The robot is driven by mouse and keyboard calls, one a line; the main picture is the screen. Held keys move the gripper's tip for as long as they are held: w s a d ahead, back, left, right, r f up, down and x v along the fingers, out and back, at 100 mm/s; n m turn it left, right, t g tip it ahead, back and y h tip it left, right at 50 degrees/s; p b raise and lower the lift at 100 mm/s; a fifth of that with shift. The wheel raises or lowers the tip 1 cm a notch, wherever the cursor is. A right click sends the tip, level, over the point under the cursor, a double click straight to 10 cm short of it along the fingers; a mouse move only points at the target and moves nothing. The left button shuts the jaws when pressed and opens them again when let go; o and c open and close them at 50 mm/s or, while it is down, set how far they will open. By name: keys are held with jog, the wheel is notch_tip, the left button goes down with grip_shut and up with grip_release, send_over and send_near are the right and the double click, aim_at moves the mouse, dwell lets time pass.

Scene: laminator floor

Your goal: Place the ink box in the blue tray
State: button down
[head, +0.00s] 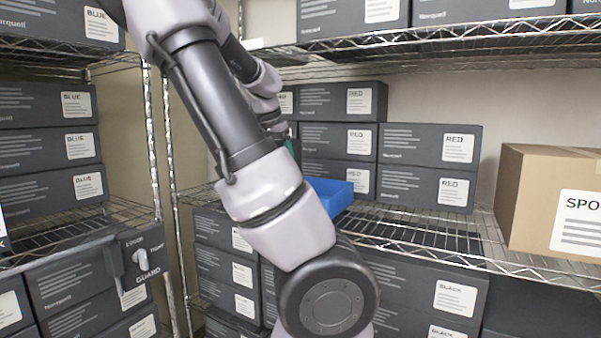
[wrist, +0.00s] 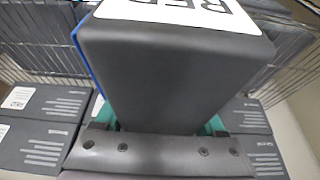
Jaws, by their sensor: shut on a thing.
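The ink box (wrist: 175,75) is dark grey with a white label reading RED, upside down in the wrist view. My gripper (wrist: 162,127) is shut on it, with green fingers at both sides of the box. In the head view my arm mostly hides the gripper; only a bit of green (head: 288,146) shows. The blue tray (head: 330,193) sits on the middle shelf, partly behind my arm. In the wrist view a blue strip (wrist: 88,62) shows along the box's left edge. Whether the box touches the tray is hidden.
RED boxes (head: 428,145) stand stacked on the middle shelf behind and right of the tray. A brown carton (head: 545,200) stands at the right. BLACK boxes (head: 430,290) fill the shelf below, and BLUE boxes (head: 45,150) the left rack. Bare wire shelf (head: 410,232) shows right of the tray.

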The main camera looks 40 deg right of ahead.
jog(key=w+d+f, duration=0.1)
jog(key=w+d, duration=0.1)
jog(key=d, duration=0.4)
jog(key=w+d+f, duration=0.2)
jog(key=d, duration=0.3)
jog(key=shift+w+d+f, duration=0.2)
jog(key=shift+w+d, duration=0.15)
jog(key=shift+f, duration=0.15)
jog(key=shift+f, duration=0.35)
jog(key=shift+f, duration=0.1)
grip_release()
